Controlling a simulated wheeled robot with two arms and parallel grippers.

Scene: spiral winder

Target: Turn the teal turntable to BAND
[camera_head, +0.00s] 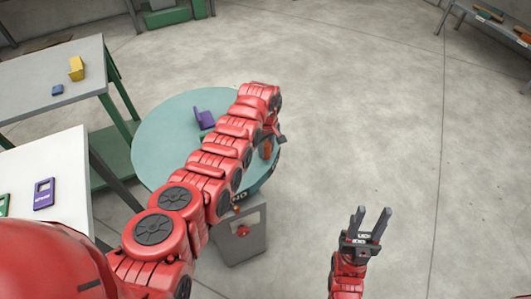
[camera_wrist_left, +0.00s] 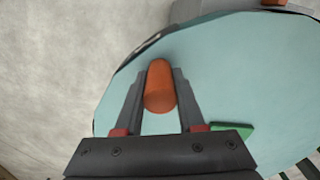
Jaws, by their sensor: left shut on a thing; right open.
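The teal turntable (camera_head: 160,140) is a round disc, partly hidden behind my left arm. An orange handle (camera_head: 267,149) stands near its right edge. My left gripper (camera_head: 276,136) is at that handle. In the left wrist view my left gripper (camera_wrist_left: 162,75) has its two fingers shut on the orange handle (camera_wrist_left: 160,92), above the teal disc (camera_wrist_left: 240,75). Dark lettering "ND" (camera_head: 239,197) shows at the turntable's near rim; the rest of the word is hidden by my arm. My right gripper (camera_head: 372,212) is open and empty, over bare floor.
A purple piece (camera_head: 204,119) sits on the turntable. A grey pedestal (camera_head: 240,240) with a red knob stands below its near edge. Tables at left hold a yellow piece (camera_head: 76,68), a blue block (camera_head: 57,90) and a purple card (camera_head: 44,194). Floor to the right is clear.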

